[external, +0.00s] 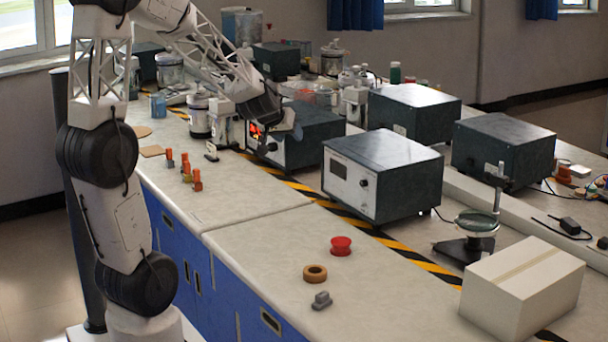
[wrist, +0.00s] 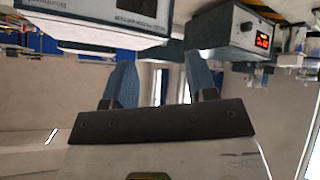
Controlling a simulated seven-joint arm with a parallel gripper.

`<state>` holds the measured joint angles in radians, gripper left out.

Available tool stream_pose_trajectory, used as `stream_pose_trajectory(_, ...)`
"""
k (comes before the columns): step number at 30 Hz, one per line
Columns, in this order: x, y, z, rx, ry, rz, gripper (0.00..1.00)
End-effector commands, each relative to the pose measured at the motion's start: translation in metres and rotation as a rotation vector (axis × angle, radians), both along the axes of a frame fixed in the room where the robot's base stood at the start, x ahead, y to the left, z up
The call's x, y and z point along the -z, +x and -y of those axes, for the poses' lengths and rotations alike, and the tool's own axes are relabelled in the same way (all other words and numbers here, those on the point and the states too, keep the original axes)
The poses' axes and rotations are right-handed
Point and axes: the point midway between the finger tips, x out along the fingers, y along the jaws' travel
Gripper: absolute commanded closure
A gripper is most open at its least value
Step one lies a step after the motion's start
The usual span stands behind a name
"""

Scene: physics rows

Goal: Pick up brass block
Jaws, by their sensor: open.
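Several small upright orange-brown pieces (external: 186,172) stand on the left bench top in the external view. I cannot tell which of these, if any, is the brass block. My gripper (external: 291,127) is raised beside the front of an instrument box, right of the orange-brown pieces and well apart from them. In the wrist view my gripper (wrist: 160,86) shows two blue fingers spread apart with nothing between them.
Dark instrument boxes (external: 382,174) stand along the bench behind a yellow-black striped line. A box with a red display (external: 312,130) is close to my gripper. A red spool (external: 340,245) and a cream carton (external: 522,285) are at the front. The near bench top is mostly clear.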

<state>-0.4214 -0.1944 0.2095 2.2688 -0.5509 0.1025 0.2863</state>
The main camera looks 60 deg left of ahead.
Motion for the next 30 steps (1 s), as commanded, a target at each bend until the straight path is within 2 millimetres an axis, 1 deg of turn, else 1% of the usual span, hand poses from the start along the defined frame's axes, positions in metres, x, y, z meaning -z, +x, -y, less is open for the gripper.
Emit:
stream_pose_trajectory(1,0.008,0.005,-0.021,-0.044,0.008,0.010,0.48)
stream_pose_trajectory(5,0.022,0.014,-0.073,-0.156,0.040,0.044,0.48)
stream_pose_trajectory(6,0.028,0.015,-0.088,-0.191,0.052,0.051,0.48)
stream_pose_trajectory(11,0.050,0.013,-0.153,-0.336,0.103,0.075,0.48)
stream_pose_trajectory(12,0.055,0.011,-0.170,-0.372,0.117,0.078,0.48)
stream_pose_trajectory(14,0.065,0.007,-0.194,-0.428,0.138,0.080,0.48)
stream_pose_trajectory(15,0.072,0.003,-0.211,-0.466,0.152,0.080,0.48)
stream_pose_trajectory(20,0.099,-0.018,-0.274,-0.617,0.217,0.073,0.48)
stream_pose_trajectory(24,0.126,-0.045,-0.326,-0.750,0.276,0.049,0.48)
stream_pose_trajectory(27,0.144,-0.067,-0.359,-0.841,0.319,0.027,0.48)
stream_pose_trajectory(30,0.159,-0.088,-0.384,-0.916,0.355,0.002,0.48)
